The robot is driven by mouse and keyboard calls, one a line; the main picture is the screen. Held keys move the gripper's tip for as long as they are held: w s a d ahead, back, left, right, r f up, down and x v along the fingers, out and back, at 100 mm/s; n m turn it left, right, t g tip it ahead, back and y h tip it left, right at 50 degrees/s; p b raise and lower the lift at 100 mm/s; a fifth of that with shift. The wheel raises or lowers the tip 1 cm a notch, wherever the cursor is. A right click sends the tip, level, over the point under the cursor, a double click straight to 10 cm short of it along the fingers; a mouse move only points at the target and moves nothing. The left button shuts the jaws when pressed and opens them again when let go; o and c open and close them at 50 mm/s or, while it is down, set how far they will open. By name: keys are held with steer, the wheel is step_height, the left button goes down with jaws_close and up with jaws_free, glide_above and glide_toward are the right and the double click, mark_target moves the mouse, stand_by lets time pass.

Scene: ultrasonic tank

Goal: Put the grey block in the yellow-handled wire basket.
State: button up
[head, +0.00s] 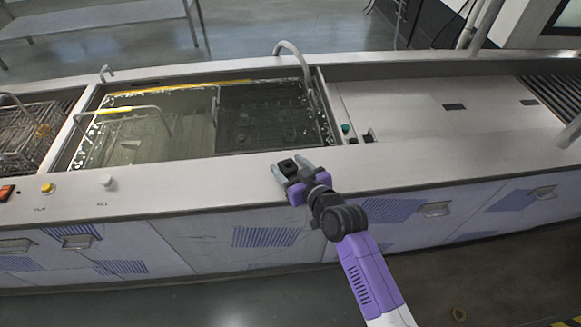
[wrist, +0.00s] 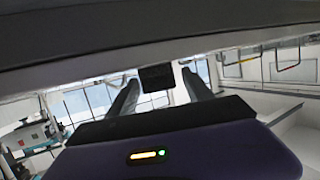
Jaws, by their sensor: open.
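The block (head: 288,166), dark grey to black in the head view, sits on the pale front ledge of the tank unit. My gripper (head: 291,168) is open, with its two fingers either side of the block; whether they touch it cannot be told. In the wrist view the dark block (wrist: 156,78) shows between the two spread fingers (wrist: 160,95). The wire basket with a yellow handle (head: 116,111) stands in the left part of the tank, to the left of my gripper. Its lower part looks sunk in the liquid.
A dark basket (head: 265,118) lies in the tank's right part, with a curved pale pipe (head: 294,52) behind. Another wire basket (head: 28,140) is at far left. A small knob (head: 107,180) and a yellow button (head: 47,188) stand on the front ledge. The right worktop (head: 410,115) is mostly clear.

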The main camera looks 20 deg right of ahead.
steer(key=shift+r, duration=0.2)
steer(key=shift+s, duration=0.35)
steer(key=a+b+v, duration=0.1)
steer(key=v, duration=1)
steer(key=shift+d, duration=0.5)
steer(key=shift+s+r, duration=0.1)
steer(key=shift+s, duration=0.05)
steer(key=s+a+r+m+h, duration=0.1)
steer(key=s, duration=2.5)
steer(key=shift+s+a+r+h, duration=0.15)
steer(key=shift+a+r+h, duration=0.2)
steer(key=shift+r+h, duration=0.05)
steer(key=shift+o, duration=0.4)
steer(key=s+r, duration=0.4)
steer(key=s, duration=0.1)
steer(key=shift+s+a+r+y, duration=0.3)
steer(key=shift+s+a+r, duration=0.05)
steer(key=shift+a+r, duration=0.1)
